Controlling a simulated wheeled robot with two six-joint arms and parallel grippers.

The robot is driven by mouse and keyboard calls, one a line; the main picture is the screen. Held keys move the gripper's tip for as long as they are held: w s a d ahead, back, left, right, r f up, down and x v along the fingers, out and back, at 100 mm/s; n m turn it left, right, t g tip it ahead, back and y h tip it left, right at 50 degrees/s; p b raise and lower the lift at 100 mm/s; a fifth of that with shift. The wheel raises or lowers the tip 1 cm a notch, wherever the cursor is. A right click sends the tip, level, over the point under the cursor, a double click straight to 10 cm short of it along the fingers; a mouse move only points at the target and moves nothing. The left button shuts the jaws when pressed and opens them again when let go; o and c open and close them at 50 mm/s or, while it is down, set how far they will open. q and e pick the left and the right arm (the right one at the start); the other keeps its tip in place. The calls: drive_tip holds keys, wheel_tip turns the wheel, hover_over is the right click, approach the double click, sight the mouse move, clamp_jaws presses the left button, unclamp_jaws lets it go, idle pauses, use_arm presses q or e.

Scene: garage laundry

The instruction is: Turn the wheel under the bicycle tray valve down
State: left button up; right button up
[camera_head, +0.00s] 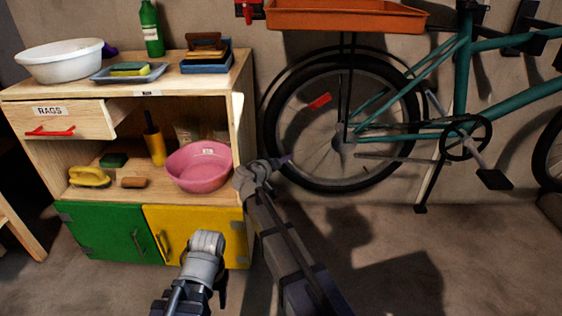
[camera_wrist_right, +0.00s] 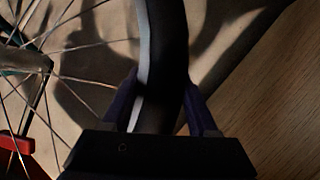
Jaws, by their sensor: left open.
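The bicycle wheel (camera_head: 292,168) with a black tyre stands against the wall under the orange tray (camera_head: 345,17). A red piece (camera_head: 319,101) sits among its spokes, above and left of the hub; red also shows at the lower left of the right wrist view (camera_wrist_right: 12,145). I cannot make out the valve itself. My right gripper (camera_head: 287,159) is at the wheel's lower left rim. In the right wrist view its fingers (camera_wrist_right: 160,100) lie on both sides of the tyre (camera_wrist_right: 165,45); firm contact is unclear. My left gripper (camera_head: 222,288) is low, in front of the cabinet, open and mostly hidden.
A wooden cabinet (camera_head: 245,125) stands left of the wheel, its RAGS drawer (camera_head: 75,119) pulled out. A pink basin (camera_head: 198,167) sits on its shelf. The teal bicycle frame (camera_head: 460,75), pedal (camera_head: 494,180) and stand (camera_head: 428,190) are to the right. Floor at right is clear.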

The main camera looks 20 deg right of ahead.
sight(270, 125)
clamp_jaws()
idle(0.6)
drive_tip(key=a+r+m+y+p, duration=0.1)
drive_tip(key=r+p, duration=0.3)
drive_tip(key=p, duration=0.1)
drive_tip(key=a+r+m+y+p, duration=0.1)
drive_tip(key=r+p, duration=0.3)
drive_tip(key=p, duration=0.1)
drive_tip(key=a+r+m+y+p, duration=0.1)
drive_tip(key=r+p, duration=0.3)
drive_tip(key=p, duration=0.2)
drive_tip(key=shift+w+m+y, duration=0.4)
drive_tip(key=shift+d+r+y+p, duration=0.1)
drive_tip(key=shift+r+y+p, duration=0.2)
drive_tip(key=shift+r+p, duration=0.45)
drive_tip(key=shift+f, duration=0.1)
drive_tip(key=shift+o, duration=2.2)
unclamp_jaws()
